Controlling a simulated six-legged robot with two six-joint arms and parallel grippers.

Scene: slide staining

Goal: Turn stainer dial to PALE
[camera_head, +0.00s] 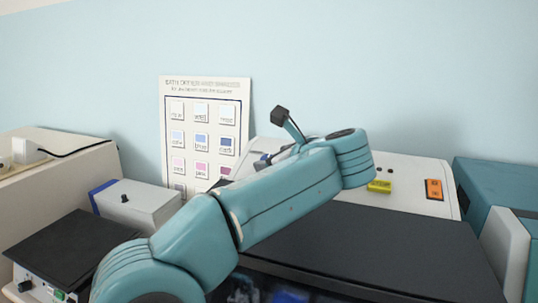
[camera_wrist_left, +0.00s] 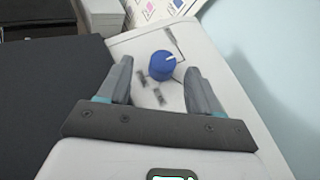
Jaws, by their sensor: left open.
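The stainer dial (camera_wrist_left: 163,66) is a round blue knob with a white pointer mark on a white panel (camera_wrist_left: 225,90), seen in the left wrist view. The pointer aims toward the upper right of that view. Small dark labels sit beside the dial, too blurred to read. My left gripper (camera_wrist_left: 160,78) is open, with one finger on each side of the dial and a gap on both sides. In the head view my left arm covers the dial, and the stainer panel (camera_head: 410,180) shows behind it. My right gripper is in neither view.
A stain chart (camera_head: 205,125) leans on the wall behind. The stainer's dark lid (camera_head: 400,240) lies in front. A grey box (camera_head: 135,205) stands left, and a teal machine (camera_head: 490,190) right.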

